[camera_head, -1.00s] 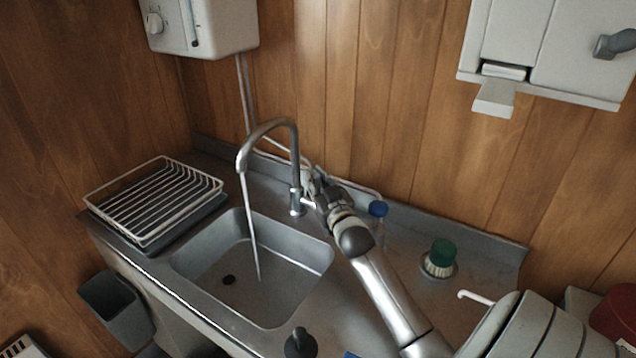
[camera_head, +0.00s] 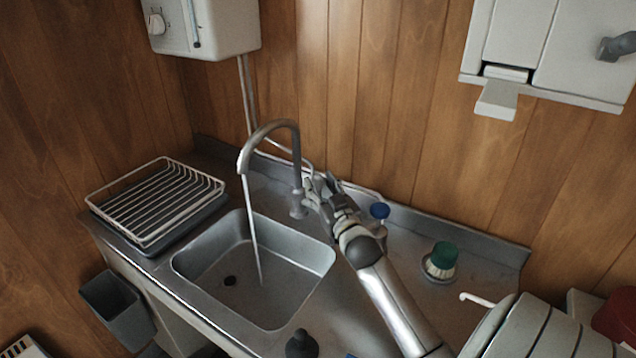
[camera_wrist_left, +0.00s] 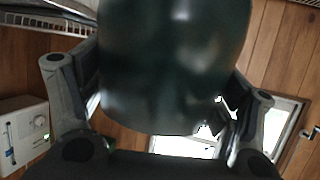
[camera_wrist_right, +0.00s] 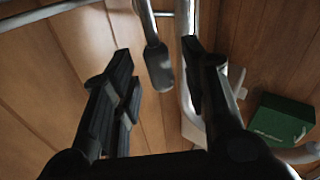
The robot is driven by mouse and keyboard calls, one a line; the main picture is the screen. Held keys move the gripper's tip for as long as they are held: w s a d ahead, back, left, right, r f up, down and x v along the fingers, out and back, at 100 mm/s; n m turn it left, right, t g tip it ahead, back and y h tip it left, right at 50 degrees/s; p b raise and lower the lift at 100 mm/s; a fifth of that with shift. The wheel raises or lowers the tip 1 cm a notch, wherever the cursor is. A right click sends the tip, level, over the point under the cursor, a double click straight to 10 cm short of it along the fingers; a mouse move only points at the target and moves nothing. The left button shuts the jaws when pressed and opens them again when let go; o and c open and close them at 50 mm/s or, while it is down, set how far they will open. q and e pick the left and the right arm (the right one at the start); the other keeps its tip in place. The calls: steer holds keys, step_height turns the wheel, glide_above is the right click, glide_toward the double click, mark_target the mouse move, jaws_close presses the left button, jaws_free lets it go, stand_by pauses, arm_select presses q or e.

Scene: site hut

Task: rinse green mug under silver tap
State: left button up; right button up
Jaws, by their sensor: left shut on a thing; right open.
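The silver tap (camera_head: 270,128) arches over the sink, and a thin stream of water (camera_head: 252,230) runs from its spout into the basin. My right gripper (camera_head: 314,188) is open beside the tap's base. In the right wrist view its fingers are spread, with a grey lever-like piece (camera_wrist_right: 158,66) and silver pipe showing near the fingertips; I cannot tell whether they touch. In the left wrist view, my left gripper is shut on the dark green mug (camera_wrist_left: 172,65), which fills the middle. I cannot make out the mug or left gripper in the head view.
The steel sink (camera_head: 205,250) has an empty basin. A white dish rack (camera_head: 155,195) stands on its left. A blue-capped bottle (camera_head: 379,211) and a green-topped brush (camera_head: 441,260) stand right of my right arm. A dark knob-like thing (camera_head: 301,345) shows at the bottom edge.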

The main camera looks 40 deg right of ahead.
arm_select(q)
steer(key=shift+r, duration=0.1)
arm_select(e)
steer(key=v, duration=0.9)
steer(key=shift+s, duration=0.35)
